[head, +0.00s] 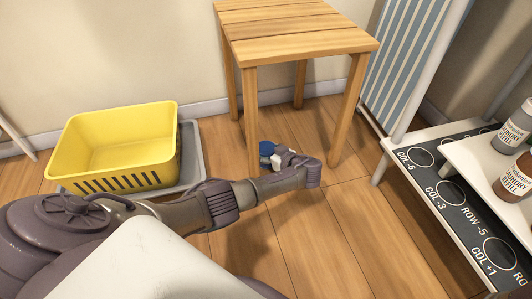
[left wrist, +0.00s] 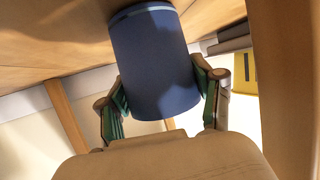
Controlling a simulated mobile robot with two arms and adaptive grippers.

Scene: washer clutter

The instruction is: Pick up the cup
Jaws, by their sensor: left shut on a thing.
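The blue cup (left wrist: 155,60) fills the space between the two fingers of my left gripper (left wrist: 163,98) in the left wrist view. The fingers press on its sides, and the gripper is shut on it. In the head view, a small part of the cup (head: 266,148) shows beside a leg of the wooden table. My left gripper (head: 277,157) is there, low under the table's front edge. The arm hides much of the gripper and some of the cup. My right gripper is not in view.
The wooden table (head: 300,45) stands over and behind the gripper, its legs close by. A yellow basket (head: 118,145) sits on a grey tray (head: 190,150) at left. A shelf with labelled bottles (head: 515,128) is at right. The floor (head: 360,225) in front is clear.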

